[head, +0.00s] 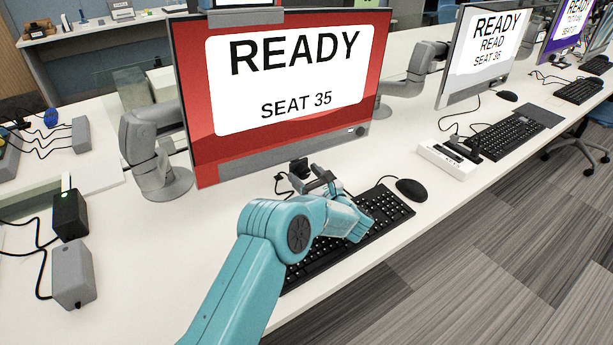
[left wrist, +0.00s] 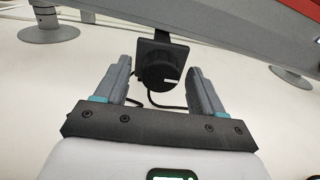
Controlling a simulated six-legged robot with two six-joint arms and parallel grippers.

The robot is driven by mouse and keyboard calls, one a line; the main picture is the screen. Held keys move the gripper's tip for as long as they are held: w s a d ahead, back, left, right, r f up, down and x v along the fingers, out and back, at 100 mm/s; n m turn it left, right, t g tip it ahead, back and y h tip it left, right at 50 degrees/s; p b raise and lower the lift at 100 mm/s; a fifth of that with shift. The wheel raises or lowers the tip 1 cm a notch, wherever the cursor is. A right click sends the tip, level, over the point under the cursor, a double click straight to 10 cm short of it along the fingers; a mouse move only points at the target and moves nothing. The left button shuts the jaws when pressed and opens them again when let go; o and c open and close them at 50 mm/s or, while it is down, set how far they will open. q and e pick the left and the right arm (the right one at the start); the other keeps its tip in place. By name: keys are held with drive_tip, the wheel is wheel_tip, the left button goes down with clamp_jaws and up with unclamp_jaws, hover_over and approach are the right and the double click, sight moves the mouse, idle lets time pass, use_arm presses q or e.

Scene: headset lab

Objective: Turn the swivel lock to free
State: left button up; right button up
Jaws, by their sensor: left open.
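The swivel lock (left wrist: 155,72) is a round black knob on a dark bracket (left wrist: 160,44), with a short white mark pointing to the right in the left wrist view. In the head view the small black lock (head: 299,167) stands below the monitor's lower edge, partly hidden by my gripper. My left gripper (head: 318,181) is open, behind the keyboard. In the left wrist view its two fingers (left wrist: 159,76) stand on either side of the knob, with gaps showing, so I see no contact. My right gripper is not in view.
A red-bordered monitor (head: 280,85) reading SEAT 35 stands behind the lock. A black keyboard (head: 385,212) lies under my left forearm, with a mouse (head: 411,190) to its right. Dark cables run around the lock. Small boxes (head: 72,275) stand at the left; the white desk between is clear.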

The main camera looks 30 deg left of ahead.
use_arm(q)
drive_tip(key=c, duration=1.1)
drive_tip(key=shift+o, duration=0.2)
drive_tip(key=shift+f+n+b, duration=0.2)
drive_tip(key=shift+n+b, duration=0.1)
drive_tip(key=shift+b, duration=0.45)
drive_tip(key=n+b, duration=0.6)
drive_tip(key=b, duration=0.5)
drive_tip(key=shift+f, duration=0.2)
drive_tip(key=n+b, duration=0.7)
drive_tip(key=b, duration=0.2)
drive_tip(key=shift+r+n+b, duration=0.15)
drive_tip(key=shift+n+b, duration=0.15)
drive_tip(key=shift+r+n+b, duration=0.15)
drive_tip(key=shift+n+b, duration=0.85)
drive_tip(key=shift+b, duration=0.05)
drive_tip(key=shift+r+n+b, duration=0.15)
drive_tip(key=shift+n+b, duration=0.55)
drive_tip(key=shift+n, duration=0.2)
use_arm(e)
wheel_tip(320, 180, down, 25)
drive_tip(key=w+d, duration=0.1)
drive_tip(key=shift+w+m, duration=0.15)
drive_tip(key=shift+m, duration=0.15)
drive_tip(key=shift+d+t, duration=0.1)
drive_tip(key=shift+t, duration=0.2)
use_arm(q)
drive_tip(key=shift+w+r, duration=0.1)
